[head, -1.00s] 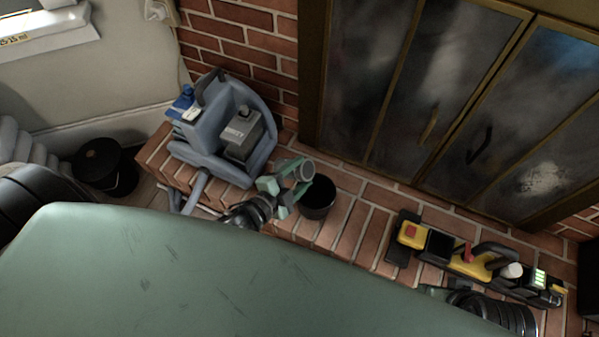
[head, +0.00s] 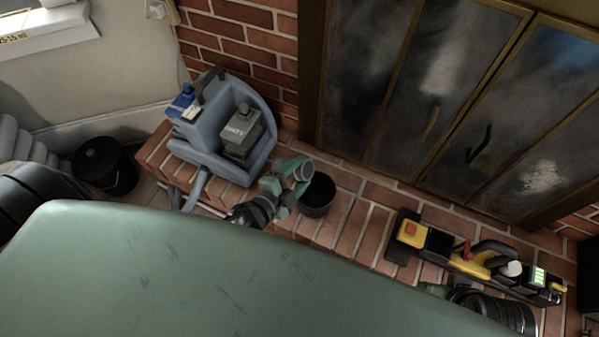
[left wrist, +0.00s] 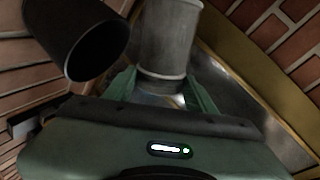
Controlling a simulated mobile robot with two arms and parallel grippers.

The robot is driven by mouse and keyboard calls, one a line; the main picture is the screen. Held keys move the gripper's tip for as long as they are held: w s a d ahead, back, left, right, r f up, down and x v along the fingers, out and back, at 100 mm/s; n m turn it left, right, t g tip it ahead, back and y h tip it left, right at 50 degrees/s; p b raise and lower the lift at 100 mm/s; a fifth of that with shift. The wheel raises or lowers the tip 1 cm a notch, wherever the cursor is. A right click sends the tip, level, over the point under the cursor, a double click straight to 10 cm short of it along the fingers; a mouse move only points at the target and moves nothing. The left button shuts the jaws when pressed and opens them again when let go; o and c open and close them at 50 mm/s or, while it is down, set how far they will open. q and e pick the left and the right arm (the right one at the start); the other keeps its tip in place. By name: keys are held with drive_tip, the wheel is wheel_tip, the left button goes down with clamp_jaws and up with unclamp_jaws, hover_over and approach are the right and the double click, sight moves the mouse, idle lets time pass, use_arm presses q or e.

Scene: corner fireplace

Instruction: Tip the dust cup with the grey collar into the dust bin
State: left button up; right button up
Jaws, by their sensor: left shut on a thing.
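My left gripper (head: 291,180) is shut on the dust cup (head: 304,171), a pale grey cup held beside and just above the rim of the dust bin. In the left wrist view the cup (left wrist: 168,38) sits between the green fingers, with a band near its lower end. The cup appears tilted; I cannot see its contents. The dust bin (head: 317,196) is a black open bucket standing on the brick hearth. It also shows in the left wrist view (left wrist: 80,38), left of the cup. My right gripper (head: 434,289) is low at the right, mostly hidden by my body.
A blue-grey machine with a grey canister (head: 240,130) stands left of the bin. A black lidded bucket (head: 104,166) is further left. A yellow and black device (head: 470,262) lies on the hearth at the right. Glass fireplace doors (head: 430,95) rise behind.

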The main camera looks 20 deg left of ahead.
use_arm(q)
drive_tip(key=shift+f, duration=0.15)
drive_tip(key=shift+f+m, duration=0.1)
drive_tip(key=shift+m, duration=0.2)
drive_tip(key=shift+f+y, duration=0.15)
drive_tip(key=shift+y, duration=0.15)
idle(0.3)
drive_tip(key=shift+f, duration=0.15)
drive_tip(key=shift+f+m, duration=0.15)
drive_tip(key=shift+m, duration=0.25)
drive_tip(key=shift+f+b, duration=0.1)
drive_tip(key=shift+b, duration=0.25)
drive_tip(key=shift+d+f+m+y, duration=0.1)
drive_tip(key=shift+f+m+y, duration=0.1)
drive_tip(key=shift+m+y, duration=0.15)
